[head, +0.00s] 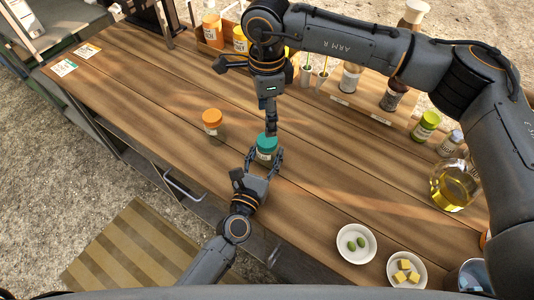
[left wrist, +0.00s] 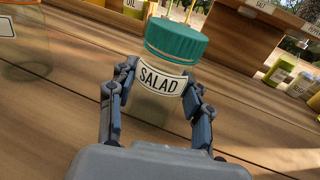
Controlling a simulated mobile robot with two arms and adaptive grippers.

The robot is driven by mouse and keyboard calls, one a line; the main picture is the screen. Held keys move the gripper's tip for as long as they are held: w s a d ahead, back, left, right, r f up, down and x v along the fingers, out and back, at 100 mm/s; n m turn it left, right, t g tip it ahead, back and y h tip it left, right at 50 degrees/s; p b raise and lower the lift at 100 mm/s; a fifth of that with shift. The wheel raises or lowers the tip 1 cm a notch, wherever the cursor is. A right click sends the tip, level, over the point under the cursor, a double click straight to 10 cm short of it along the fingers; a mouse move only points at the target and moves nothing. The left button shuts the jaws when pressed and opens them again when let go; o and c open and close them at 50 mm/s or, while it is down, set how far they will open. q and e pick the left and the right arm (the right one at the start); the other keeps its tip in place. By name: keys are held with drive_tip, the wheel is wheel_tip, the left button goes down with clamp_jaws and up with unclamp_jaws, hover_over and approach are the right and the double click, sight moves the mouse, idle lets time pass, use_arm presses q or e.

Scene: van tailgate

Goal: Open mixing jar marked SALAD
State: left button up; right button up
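The SALAD jar (head: 266,150) stands on the wooden worktop with its teal lid on. Its white label reading SALAD (left wrist: 162,80) faces the left wrist camera. My left gripper (head: 264,160) has one finger on each side of the jar body, below the lid. In the left wrist view its fingers (left wrist: 160,95) appear to touch the jar's sides. My right gripper (head: 271,132) points down over the lid in the head view. It does not show in the left wrist view, so it seems to be above the lid, apart from it. Its finger spacing is seen edge-on.
An orange-lidded jar (head: 212,121) stands left of the SALAD jar. A bowl with green pieces (head: 356,243), a bowl of yellow cubes (head: 406,270) and an oil flask (head: 453,188) are at right. Jars and a rack line the far edge. The worktop's left part is mostly clear.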

sight(267, 140)
use_arm(q)
clamp_jaws()
use_arm(e)
drive_tip(key=m, duration=1.6)
drive_tip(key=shift+m, duration=0.3)
drive_tip(key=m, duration=1.4)
use_arm(q)
drive_tip(key=shift+f, duration=0.1)
use_arm(e)
drive_tip(key=m, duration=0.5)
drive_tip(key=shift+f, duration=4)
